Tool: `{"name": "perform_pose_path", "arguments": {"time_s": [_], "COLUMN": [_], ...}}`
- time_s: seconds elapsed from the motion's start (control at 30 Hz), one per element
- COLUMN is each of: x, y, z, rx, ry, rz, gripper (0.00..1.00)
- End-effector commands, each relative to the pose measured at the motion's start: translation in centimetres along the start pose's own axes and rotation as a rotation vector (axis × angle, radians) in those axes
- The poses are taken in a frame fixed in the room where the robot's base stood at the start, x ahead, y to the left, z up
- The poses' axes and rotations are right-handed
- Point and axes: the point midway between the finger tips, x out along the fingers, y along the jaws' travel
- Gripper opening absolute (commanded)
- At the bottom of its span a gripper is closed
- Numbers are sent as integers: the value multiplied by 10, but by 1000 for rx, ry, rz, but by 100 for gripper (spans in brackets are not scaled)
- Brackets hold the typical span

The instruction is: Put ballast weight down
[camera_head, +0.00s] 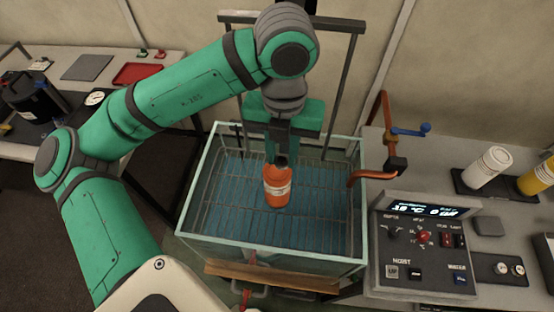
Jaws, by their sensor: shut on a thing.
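The ballast weight appears to be the orange cylinder (277,188) with a pale band around it. It hangs upright below my gripper (279,160) in the middle of the head view. My gripper points down and is shut on the top of the orange cylinder. Both are over a glass-walled tank (190,190) with a wire rack (320,215) and blue water inside. I cannot tell whether the cylinder's bottom touches the rack. The fingertips are small and partly hidden.
A control panel (425,250) with a lit display stands right of the tank. An orange pipe (372,175) reaches the tank's right rim. A dark frame (345,80) rises behind.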

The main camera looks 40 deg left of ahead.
Motion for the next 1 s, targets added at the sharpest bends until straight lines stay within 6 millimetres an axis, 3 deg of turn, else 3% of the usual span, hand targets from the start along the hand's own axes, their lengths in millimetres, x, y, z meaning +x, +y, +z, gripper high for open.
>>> {"name": "perform_pose_path", "arguments": {"time_s": [0.27, 0.5, 1.0], "x": [19, 48, 55], "y": [12, 13, 13], "z": [9, 10, 10], "rx": [-2, 0, 1], "ry": [2, 1, 0], "rz": [-1, 0, -1], "gripper": [1, 1, 1]}}
